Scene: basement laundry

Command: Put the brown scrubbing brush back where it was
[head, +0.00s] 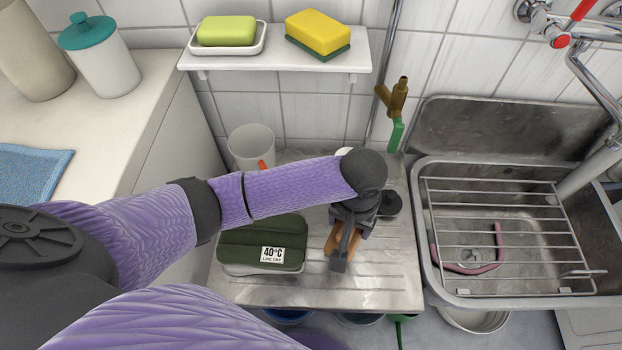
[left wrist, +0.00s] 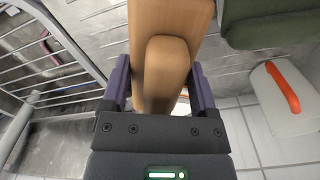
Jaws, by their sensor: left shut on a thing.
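The brown scrubbing brush (head: 331,241) is in my left gripper (head: 344,246), over the ribbed metal drainboard (head: 385,275). The gripper and wrist cover much of it in the head view. In the left wrist view the brush (left wrist: 175,20) shows as a light brown block with a raised rounded grip. The fingers of my left gripper (left wrist: 160,88) are shut on its two sides. I cannot tell whether the brush touches the drainboard. My right gripper is not in view.
A dark green folded cloth (head: 262,238) with a "40°C" label lies left of the brush. A wire rack (head: 505,225) spans the sink at right. A white mug (head: 250,146) and a dark round object (head: 390,203) stand behind. A shelf (head: 275,58) holds soap and a sponge.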

